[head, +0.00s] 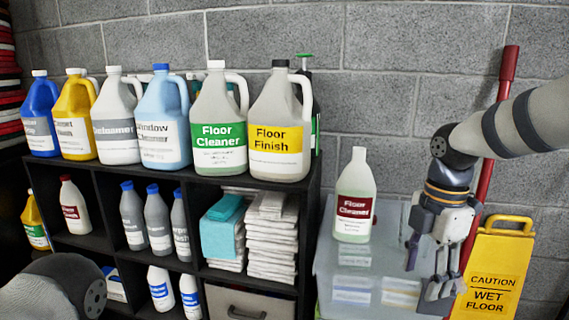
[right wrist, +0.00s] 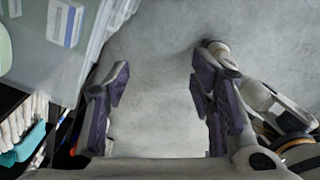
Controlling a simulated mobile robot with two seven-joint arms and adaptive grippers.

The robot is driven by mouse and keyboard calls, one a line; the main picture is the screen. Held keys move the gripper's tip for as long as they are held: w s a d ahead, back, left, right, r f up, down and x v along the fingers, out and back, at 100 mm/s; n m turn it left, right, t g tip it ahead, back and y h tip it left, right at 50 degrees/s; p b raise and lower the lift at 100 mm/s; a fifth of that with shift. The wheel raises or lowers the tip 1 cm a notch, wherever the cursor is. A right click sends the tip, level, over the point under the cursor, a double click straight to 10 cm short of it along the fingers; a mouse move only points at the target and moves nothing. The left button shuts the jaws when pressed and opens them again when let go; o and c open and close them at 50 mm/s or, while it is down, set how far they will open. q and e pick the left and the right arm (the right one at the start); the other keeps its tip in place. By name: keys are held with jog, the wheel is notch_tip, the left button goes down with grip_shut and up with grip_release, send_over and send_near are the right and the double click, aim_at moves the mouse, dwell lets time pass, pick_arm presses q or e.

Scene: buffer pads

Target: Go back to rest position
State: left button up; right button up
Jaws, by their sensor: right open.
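My right gripper (head: 426,268) hangs at the right of the head view with its fingers pointing down. It is beside the bottle with the dark red label, to its right and apart from it. In the right wrist view its two purple-padded fingers (right wrist: 160,92) are spread wide, with nothing between them but bare grey floor behind. My left gripper is out of view; only a rounded part of my left arm shows at the lower left of the head view.
A Floor Cleaner bottle (head: 354,196) stands upright on a translucent bin (head: 335,279). A black shelf (head: 300,215) holds several jugs and towels. A yellow wet floor sign (head: 496,272) and red pole (head: 490,170) stand close by my right arm. A block wall is behind.

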jog(key=s+a+f+m+g, duration=0.1)
jog(key=s+a+f+m, duration=0.2)
jog(key=f, duration=0.5)
jog(key=s+a+f+m+y, duration=0.1)
jog(key=s+f+m, duration=0.2)
jog(key=s+f, duration=0.35)
jog(key=s+a+f+m+g, duration=0.1)
jog(key=s+a+f+m, duration=0.15)
jog(key=f, duration=0.65)
jog(key=s+d+f+m, duration=0.1)
jog(key=s+m, duration=0.3)
jog(key=s, duration=0.5)
jog(key=s+d+f+m+h, duration=0.1)
jog(key=s+m, duration=0.3)
jog(key=s, duration=0.4)
jog(key=s+d+f+m, duration=0.3)
jog(key=s+m, duration=0.2)
jog(key=s, duration=0.4)
jog(key=shift+s+f, duration=0.25)
jog(key=shift+s, duration=0.1)
